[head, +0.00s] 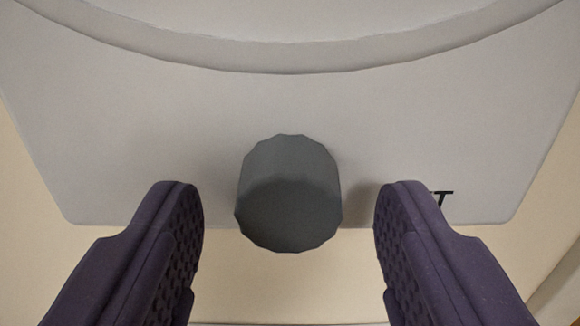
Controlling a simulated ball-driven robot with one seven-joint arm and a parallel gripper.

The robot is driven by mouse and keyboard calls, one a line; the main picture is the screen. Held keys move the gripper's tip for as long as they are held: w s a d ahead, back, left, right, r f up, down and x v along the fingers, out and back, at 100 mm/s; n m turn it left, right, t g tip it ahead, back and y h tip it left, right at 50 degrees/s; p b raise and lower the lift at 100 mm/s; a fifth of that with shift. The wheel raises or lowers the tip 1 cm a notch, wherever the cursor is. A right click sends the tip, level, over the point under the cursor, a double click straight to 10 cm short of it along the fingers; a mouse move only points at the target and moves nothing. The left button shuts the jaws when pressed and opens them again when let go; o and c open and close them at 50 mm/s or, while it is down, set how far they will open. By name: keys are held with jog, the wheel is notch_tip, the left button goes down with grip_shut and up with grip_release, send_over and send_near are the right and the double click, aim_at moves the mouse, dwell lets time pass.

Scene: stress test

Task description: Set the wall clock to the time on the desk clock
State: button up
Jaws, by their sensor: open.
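The lower part of the wall clock (120,140) fills most of the head view as a pale grey plate with the curved rim (290,58) of its round face at the top. A dark grey faceted knob (289,215) sticks out from the plate near its bottom edge. My gripper (289,200) is open, with one dark purple finger on each side of the knob and a gap on both sides. The fingers do not touch the knob in this view. The clock's hands and the desk clock are not in view.
A cream wall (290,290) shows below and beside the plate. A small piece of black lettering (443,198) on the plate is partly hidden behind the right finger. Nothing else stands between the fingers.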

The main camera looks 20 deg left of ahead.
jog(key=shift+w+a, duration=0.1)
jog(key=shift+w, duration=0.15)
jog(key=c, duration=1)
jog(key=shift+c, duration=0.2)
jog(key=shift+m+b, duration=0.3)
jog(key=shift+b, duration=0.1)
